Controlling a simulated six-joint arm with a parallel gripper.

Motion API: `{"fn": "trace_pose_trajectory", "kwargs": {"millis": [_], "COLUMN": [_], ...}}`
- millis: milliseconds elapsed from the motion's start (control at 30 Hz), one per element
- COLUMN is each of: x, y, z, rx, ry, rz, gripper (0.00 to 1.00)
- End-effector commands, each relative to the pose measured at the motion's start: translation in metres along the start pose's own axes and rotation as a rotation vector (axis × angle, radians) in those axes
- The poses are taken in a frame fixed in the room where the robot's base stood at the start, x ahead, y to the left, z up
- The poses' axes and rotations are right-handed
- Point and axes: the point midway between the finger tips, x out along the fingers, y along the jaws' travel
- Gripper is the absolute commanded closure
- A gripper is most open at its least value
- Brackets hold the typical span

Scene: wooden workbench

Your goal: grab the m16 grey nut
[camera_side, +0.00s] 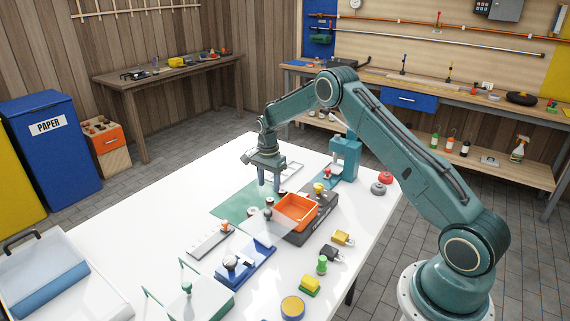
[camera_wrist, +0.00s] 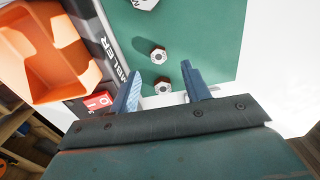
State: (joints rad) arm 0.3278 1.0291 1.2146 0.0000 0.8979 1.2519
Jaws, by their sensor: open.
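Two small pale grey nuts with dark holes lie near the green mat's edge in the wrist view: an upper nut (camera_wrist: 160,54) on the mat and a lower nut (camera_wrist: 161,84). A larger pale nut (camera_wrist: 145,3) with partly cut-off lettering is at the top edge. I cannot read a size on the two small nuts. My gripper (camera_wrist: 160,72) is open and empty, its fingers to either side of the lower nut in the picture. In the side view my gripper (camera_side: 270,188) points down above the mat, next to the orange bin.
The green mat (camera_side: 230,204) lies on the white table. The orange bin (camera_side: 296,204) sits on a dark base with lettering (camera_wrist: 105,42), left of the nuts in the wrist view. A blue fixture (camera_side: 246,264) and a teal press (camera_side: 345,157) stand nearby.

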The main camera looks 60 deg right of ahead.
Motion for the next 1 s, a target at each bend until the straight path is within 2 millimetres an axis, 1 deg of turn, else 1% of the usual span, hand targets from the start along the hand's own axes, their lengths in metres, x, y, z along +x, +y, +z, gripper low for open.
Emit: {"fn": "trace_pose_trajectory", "kwargs": {"millis": [367,467,733,867,1000], "x": [0.009,0.017,0.047,0.054,0.056], "y": [0.001,0.001,0.003,0.002,0.002], "z": [0.0,0.0,0.001,0.001,0.001], "rx": [0.0,0.0,0.0,0.0,0.0], "ry": [0.0,0.0,-0.001,0.0,0.0], "rz": [0.001,0.001,0.002,0.0,0.0], "gripper": [0.53,0.53,0.53,0.53,0.53]}}
